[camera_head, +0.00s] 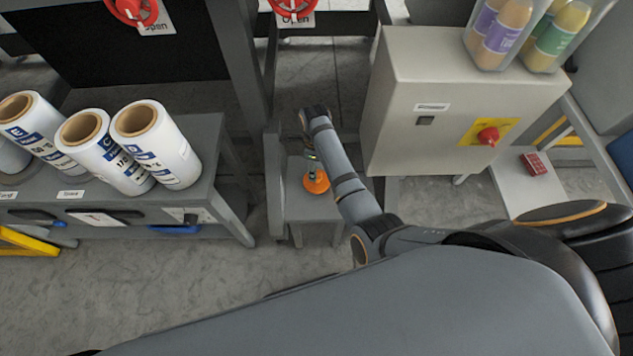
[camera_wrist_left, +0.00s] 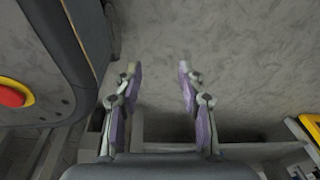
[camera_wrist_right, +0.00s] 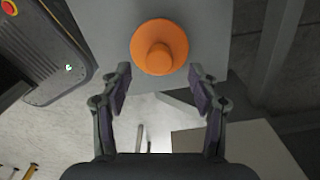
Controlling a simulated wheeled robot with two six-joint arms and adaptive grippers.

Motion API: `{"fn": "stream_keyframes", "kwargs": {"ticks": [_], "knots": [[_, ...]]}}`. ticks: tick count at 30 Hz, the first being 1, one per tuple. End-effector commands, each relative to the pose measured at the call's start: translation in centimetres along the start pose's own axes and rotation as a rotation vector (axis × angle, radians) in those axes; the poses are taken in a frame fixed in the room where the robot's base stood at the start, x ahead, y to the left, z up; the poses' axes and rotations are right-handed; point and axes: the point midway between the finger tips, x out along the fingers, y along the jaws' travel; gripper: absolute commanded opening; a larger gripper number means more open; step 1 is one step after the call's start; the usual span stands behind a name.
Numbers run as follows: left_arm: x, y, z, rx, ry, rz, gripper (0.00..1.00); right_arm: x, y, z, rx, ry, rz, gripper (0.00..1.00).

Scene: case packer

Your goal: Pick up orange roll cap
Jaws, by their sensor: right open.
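The orange roll cap (camera_head: 316,181) sits on a small grey stand (camera_head: 308,207) between the roll table and the control box in the head view. In the right wrist view the orange roll cap (camera_wrist_right: 159,47) is a round disc with a raised knob, lying just beyond the fingertips. My right gripper (camera_wrist_right: 160,72) is open and empty, its fingers pointing at the cap and apart from it. In the head view my right arm's fingers are mostly hidden. My left gripper (camera_wrist_left: 160,70) is open and empty above the floor; it does not show in the head view.
A table (camera_head: 208,130) with several white film rolls (camera_head: 157,145) stands at the left. A grey control box (camera_head: 455,100) with a red knob stands to the right, with bottles (camera_head: 497,33) in clear packs on top. A red item (camera_head: 533,163) lies on a surface further right.

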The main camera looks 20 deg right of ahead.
Motion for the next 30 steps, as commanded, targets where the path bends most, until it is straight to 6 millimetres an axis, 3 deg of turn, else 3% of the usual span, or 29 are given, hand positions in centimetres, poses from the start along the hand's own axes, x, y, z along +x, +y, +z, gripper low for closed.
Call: {"fn": "stream_keyframes", "kwargs": {"ticks": [7,15,23,30], "knots": [[0.2,0.0,-0.5,0.000,0.000,0.000,0.40,1.3,0.0,-0.1,0.000,0.001,0.000,0.61],[0.4,0.0,-2.9,-0.001,0.012,0.000,0.40,5.6,0.1,-0.5,0.000,0.000,0.000,0.61],[0.2,0.0,-3.2,-0.001,0.010,0.000,0.40,5.8,0.1,-0.5,0.000,-0.001,-0.001,0.61],[0.2,0.0,-3.1,-0.001,0.009,0.000,0.40,5.8,0.1,-0.5,0.000,-0.001,-0.001,0.30]]}}
